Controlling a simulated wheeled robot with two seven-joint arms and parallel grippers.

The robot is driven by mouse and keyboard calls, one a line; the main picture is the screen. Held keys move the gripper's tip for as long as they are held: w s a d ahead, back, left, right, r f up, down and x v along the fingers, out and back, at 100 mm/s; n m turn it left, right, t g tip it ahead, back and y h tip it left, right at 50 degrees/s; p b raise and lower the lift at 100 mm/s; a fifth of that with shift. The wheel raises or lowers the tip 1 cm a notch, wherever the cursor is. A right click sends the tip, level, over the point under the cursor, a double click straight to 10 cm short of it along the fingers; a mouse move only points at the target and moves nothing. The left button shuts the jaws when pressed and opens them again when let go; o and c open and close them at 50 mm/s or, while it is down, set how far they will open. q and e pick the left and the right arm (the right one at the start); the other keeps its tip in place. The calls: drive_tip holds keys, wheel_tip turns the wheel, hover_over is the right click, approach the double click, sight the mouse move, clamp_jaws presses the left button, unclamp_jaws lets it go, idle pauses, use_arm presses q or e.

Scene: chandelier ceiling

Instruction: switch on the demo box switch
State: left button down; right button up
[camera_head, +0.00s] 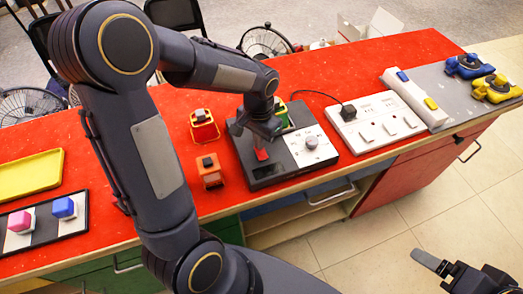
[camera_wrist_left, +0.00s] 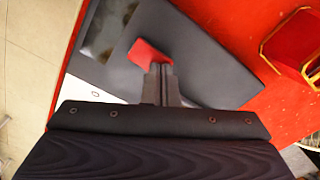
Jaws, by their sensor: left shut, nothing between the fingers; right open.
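The demo box (camera_head: 270,174) is a dark box with a white dial panel (camera_head: 311,145), on the red-topped table. Its red switch (camera_head: 262,155) sits on the left part of the top; it also shows in the left wrist view (camera_wrist_left: 146,52). My left gripper (camera_head: 262,138) is shut and empty, with its fingertips (camera_wrist_left: 160,68) right at the switch's edge in the wrist view. I cannot tell whether they touch it, or which way the switch is set. My right gripper (camera_head: 447,268) is open, low at the right, away from the table.
Red and orange blocks (camera_head: 204,128) (camera_head: 210,172) stand left of the box. A white power strip (camera_head: 372,125) with a black plug lies to its right. A yellow tray (camera_head: 30,172) is at the left.

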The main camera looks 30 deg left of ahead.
use_arm(q)
drive_tip(key=shift+f, duration=0.35)
drive_tip(key=shift+r, duration=0.15)
wheel_tip(320, 180, up, 7)
drive_tip(key=p, duration=0.5)
idle(0.6)
drive_tip(key=s+d+r+n+t+h, duration=0.2)
drive_tip(key=s+r, duration=0.2)
drive_tip(key=s, duration=0.4)
drive_tip(key=s+d+r+n+t+h, duration=0.1)
drive_tip(key=s+d+r+n+t, duration=0.1)
drive_tip(key=s+r, duration=0.3)
drive_tip(key=s+t, duration=0.1)
drive_tip(key=s, duration=0.3)
drive_tip(key=shift+t+h, duration=0.3)
drive_tip(key=shift+h, duration=0.1)
idle(0.9)
